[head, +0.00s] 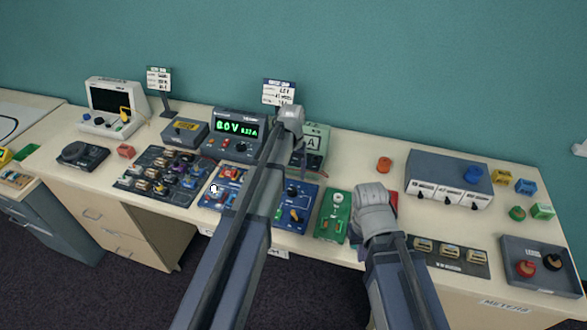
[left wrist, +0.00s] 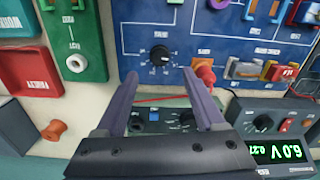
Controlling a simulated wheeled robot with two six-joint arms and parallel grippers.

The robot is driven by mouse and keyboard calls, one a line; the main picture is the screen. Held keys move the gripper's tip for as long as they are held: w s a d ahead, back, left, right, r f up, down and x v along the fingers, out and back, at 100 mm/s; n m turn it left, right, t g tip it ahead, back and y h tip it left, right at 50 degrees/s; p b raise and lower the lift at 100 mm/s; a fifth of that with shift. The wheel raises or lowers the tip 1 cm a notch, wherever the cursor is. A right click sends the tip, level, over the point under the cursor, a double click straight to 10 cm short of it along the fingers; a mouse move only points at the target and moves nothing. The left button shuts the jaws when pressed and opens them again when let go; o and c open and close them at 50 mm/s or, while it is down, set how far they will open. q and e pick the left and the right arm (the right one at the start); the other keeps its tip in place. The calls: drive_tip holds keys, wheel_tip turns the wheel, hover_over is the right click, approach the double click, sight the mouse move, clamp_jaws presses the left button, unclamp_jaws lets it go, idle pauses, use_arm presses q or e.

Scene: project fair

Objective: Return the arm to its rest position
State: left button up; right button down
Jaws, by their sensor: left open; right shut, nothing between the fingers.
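My left arm reaches up across the middle of the head view, over the blue circuit board (head: 292,213) and beside the power supply (head: 237,133). Its fingers are hidden there. In the left wrist view my left gripper (left wrist: 160,84) is open and empty, its two fingers apart, with the blue board's black knob (left wrist: 160,55) and the bench gear beyond. My right arm comes in from the lower right in the head view. Its grey end (head: 375,208) is over the bench, beside the green board (head: 333,215); its fingertips are hidden and nothing shows held.
A board of small parts (head: 160,178) lies left of the blue board. A grey unit (head: 450,165) with a blue knob stands at right, and a tray (head: 545,282) with red and black knobs is at far right. Two sign stands rise behind. Bare bench shows around the orange spool (head: 384,164).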

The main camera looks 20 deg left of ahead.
use_arm(q)
drive_tip(key=s+d+m, duration=0.1)
drive_tip(key=s+d, duration=0.3)
drive_tip(key=s, duration=0.4)
drive_tip(key=s+d+m+b, duration=0.1)
drive_tip(key=s+d+m, duration=0.1)
drive_tip(key=s+d, duration=0.3)
drive_tip(key=s+d+f+m+y, duration=0.1)
drive_tip(key=s+d, duration=0.3)
drive_tip(key=s, duration=0.7)
drive_tip(key=shift+d+m, duration=0.15)
drive_tip(key=shift+m, duration=0.35)
drive_tip(key=shift+f, duration=0.1)
drive_tip(key=w+a+n, duration=0.1)
drive_tip(key=w+a, duration=0.3)
drive_tip(key=w, duration=0.4)
drive_tip(key=w+a+n, duration=0.2)
drive_tip(key=w+a, duration=0.3)
drive_tip(key=w, duration=0.3)
drive_tip(key=w+a+r+n+h+p, duration=0.1)
drive_tip(key=w+a, duration=0.3)
drive_tip(key=w, duration=0.4)
drive_tip(key=shift+w+a+r+n, duration=0.1)
drive_tip(key=shift+a+n, duration=0.1)
drive_tip(key=shift+n, duration=0.3)
